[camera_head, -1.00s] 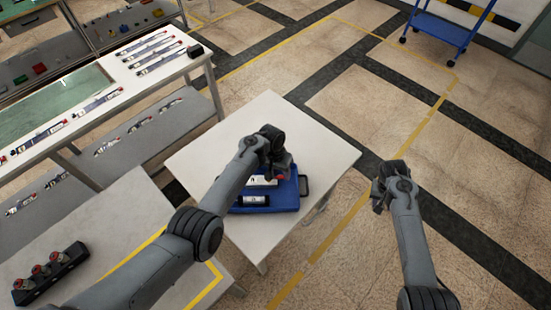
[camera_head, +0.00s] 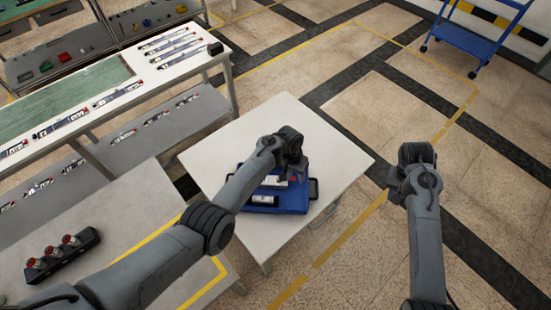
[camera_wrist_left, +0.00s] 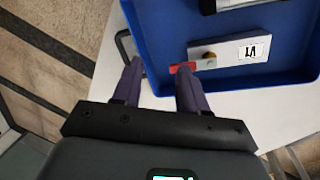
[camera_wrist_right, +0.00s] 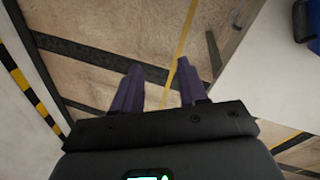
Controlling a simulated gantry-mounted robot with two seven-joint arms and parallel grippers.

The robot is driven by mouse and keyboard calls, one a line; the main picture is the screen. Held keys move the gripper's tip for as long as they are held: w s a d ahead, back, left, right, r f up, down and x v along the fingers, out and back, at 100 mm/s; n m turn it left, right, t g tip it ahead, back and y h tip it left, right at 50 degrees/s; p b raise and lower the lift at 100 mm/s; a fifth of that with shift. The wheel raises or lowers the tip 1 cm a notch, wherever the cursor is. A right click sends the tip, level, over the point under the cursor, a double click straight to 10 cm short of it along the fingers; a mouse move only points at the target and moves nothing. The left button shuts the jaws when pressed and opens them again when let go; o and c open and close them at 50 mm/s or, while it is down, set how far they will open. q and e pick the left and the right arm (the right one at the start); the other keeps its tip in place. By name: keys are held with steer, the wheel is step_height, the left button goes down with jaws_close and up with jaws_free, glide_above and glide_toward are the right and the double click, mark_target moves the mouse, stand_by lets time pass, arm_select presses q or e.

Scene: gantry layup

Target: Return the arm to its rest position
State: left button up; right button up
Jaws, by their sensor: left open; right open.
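My left gripper (camera_head: 292,170) is over the right part of a blue tray (camera_head: 290,204) on a white table. In the left wrist view its two fingers (camera_wrist_left: 158,82) are apart, with nothing between them, near the tray's edge. The tray also shows there (camera_wrist_left: 160,40), holding a white labelled module (camera_wrist_left: 230,52) with a red end and a dark-ended item (camera_wrist_left: 220,5). In the head view my right arm is to the right of the table, and its gripper (camera_head: 408,168) is folded and partly hidden. In the right wrist view its fingers (camera_wrist_right: 155,82) are apart and empty above the floor.
The white table (camera_head: 225,160) has bare top around the tray. A bench with several modules (camera_head: 100,100) stands at the left. A black holder with red-topped parts (camera_head: 62,255) is at lower left. A blue cart (camera_head: 470,38) stands at the back right. Floor right of the table is clear.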

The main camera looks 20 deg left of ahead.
steer(key=shift+r, duration=0.25)
arm_select(q)
steer(key=shift+f, duration=0.1)
arm_select(e)
steer(key=shift+f, duration=0.1)
